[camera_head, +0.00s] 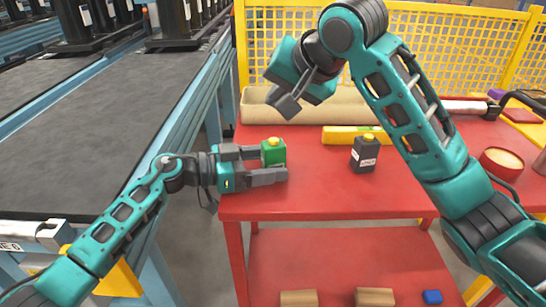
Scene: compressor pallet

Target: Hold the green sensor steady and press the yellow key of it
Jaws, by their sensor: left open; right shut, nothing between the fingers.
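The green sensor (273,156) is a small green block with a yellow key (272,141) on its top. It stands upright near the left end of the red table. My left gripper (279,164) reaches in from the left, open, with one finger behind the sensor and one in front of it. The near finger hides a little of the sensor's lower part. I cannot tell whether either finger touches it. My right gripper (286,105) is shut and empty, above the table behind the sensor and up from it in the picture.
A red tin (500,161) is at the right. A yellow mesh fence (440,45) closes off the back.

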